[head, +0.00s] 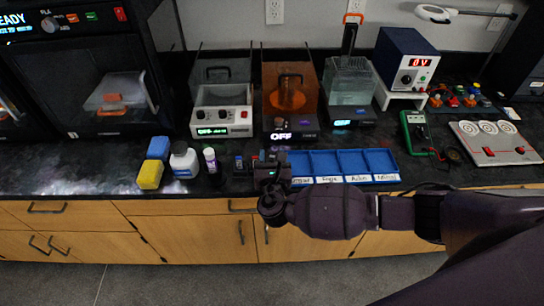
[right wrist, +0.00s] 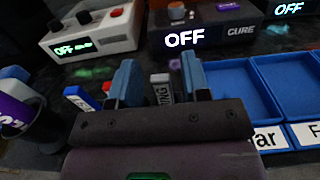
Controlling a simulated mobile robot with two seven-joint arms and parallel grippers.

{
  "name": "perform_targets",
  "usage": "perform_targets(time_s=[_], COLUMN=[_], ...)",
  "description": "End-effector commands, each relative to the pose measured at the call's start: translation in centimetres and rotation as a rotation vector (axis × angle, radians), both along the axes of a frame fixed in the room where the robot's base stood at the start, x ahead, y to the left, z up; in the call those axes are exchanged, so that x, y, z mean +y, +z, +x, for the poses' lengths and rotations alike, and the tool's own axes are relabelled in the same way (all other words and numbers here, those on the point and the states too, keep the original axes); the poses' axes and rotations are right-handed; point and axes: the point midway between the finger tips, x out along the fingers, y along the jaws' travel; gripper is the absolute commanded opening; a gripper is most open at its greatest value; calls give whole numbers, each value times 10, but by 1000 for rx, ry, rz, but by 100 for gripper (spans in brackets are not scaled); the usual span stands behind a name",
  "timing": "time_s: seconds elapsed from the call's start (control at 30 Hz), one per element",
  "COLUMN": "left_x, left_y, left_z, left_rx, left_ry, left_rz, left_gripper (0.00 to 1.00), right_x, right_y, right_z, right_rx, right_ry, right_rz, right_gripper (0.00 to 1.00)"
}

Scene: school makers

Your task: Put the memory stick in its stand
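My right gripper (head: 272,170) reaches over the counter, just left of the blue compartment tray. In the right wrist view its two blue fingers (right wrist: 160,82) are apart. A small grey stick-like piece with white lettering (right wrist: 162,90) stands upright in the gap between them, with space on both sides. A blue-and-white stick (right wrist: 80,97) and a red-tipped piece (right wrist: 107,88) show left of the fingers. In the head view a small dark holder (head: 242,173) with blue pieces sits beside the gripper. I cannot tell which piece is the memory stick; the gripper hides part of the holder.
The blue tray (head: 345,178) with labelled compartments lies right of the gripper. A purple-labelled bottle (head: 211,160), a white jar (head: 184,160) and yellow and blue blocks (head: 150,174) stand left. Machines line the back, including an orange-hooded curing unit (head: 290,95).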

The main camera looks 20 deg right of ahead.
Motion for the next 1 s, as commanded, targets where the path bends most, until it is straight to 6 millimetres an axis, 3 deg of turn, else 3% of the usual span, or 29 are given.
perform_targets(time_s=[0.27,0.7,1.0], left_x=[0,0,0], left_y=[3,13,15], left_z=[1,3,4], left_rx=[-3,-12,-15], left_ry=[0,0,-1], left_rz=[0,0,1], left_gripper=[43,43,43], right_x=[3,25,33], right_y=[3,2,3], right_z=[-8,-85,-113], right_rx=[2,2,1], right_ry=[1,0,1], right_rz=[2,3,1], right_gripper=[43,43,43])
